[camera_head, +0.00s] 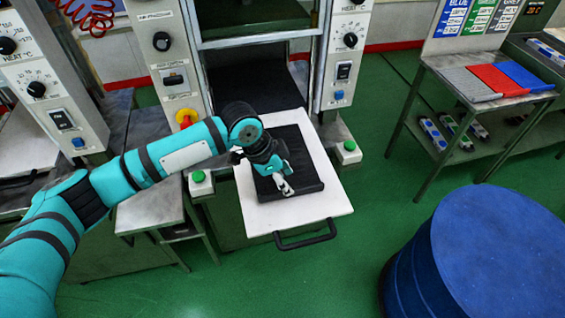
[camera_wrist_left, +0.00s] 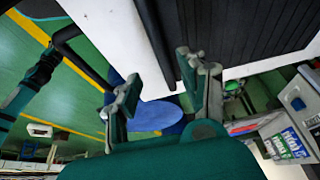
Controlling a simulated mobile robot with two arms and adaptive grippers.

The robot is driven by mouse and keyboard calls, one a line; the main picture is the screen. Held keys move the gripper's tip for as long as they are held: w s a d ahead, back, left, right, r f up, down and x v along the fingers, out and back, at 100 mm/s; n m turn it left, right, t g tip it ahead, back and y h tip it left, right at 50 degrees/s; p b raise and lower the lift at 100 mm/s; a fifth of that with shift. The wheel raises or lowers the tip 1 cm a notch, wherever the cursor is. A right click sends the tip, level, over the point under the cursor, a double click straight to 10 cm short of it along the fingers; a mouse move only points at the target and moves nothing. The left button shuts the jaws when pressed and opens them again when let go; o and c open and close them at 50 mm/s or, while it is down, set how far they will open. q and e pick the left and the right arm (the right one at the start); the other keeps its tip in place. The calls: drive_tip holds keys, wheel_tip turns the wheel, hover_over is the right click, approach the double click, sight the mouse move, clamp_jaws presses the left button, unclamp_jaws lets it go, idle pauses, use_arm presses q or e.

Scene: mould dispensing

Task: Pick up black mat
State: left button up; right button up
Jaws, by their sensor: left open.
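The black mat (camera_head: 290,150) lies flat on a white tray board (camera_head: 325,203) that has a dark handle at its front edge. My left gripper (camera_head: 284,188) is over the front part of the mat, its fingers pointing toward the front edge. In the left wrist view the ribbed mat (camera_wrist_left: 235,35) fills the upper right, and the white board (camera_wrist_left: 108,28) shows beside it. I cannot tell whether a finger touches the mat. My right gripper is not in view.
The press frame (camera_head: 260,35) stands behind the board, with green buttons (camera_head: 198,177) on both sides. A blue drum (camera_head: 500,255) stands at the lower right. A side table (camera_head: 470,85) carries grey, red and blue sheets. Green floor lies open in front.

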use_arm(q)
drive_tip(key=shift+d+f, duration=0.15)
drive_tip(key=shift+f, duration=0.2)
drive_tip(key=x, duration=0.1)
drive_tip(key=p+x, duration=0.1)
drive_tip(key=x, duration=0.1)
drive_tip(key=shift+w+f+p, duration=0.35)
drive_tip(key=shift+p, duration=0.05)
drive_tip(key=shift+d+f, duration=0.15)
drive_tip(key=shift+f, duration=0.15)
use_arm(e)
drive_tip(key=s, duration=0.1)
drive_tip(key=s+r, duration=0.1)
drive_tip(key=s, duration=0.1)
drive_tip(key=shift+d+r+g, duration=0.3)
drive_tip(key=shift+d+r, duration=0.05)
use_arm(q)
drive_tip(key=shift+c, duration=0.2)
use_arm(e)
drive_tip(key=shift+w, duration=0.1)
use_arm(q)
drive_tip(key=c, duration=0.5)
clamp_jaws()
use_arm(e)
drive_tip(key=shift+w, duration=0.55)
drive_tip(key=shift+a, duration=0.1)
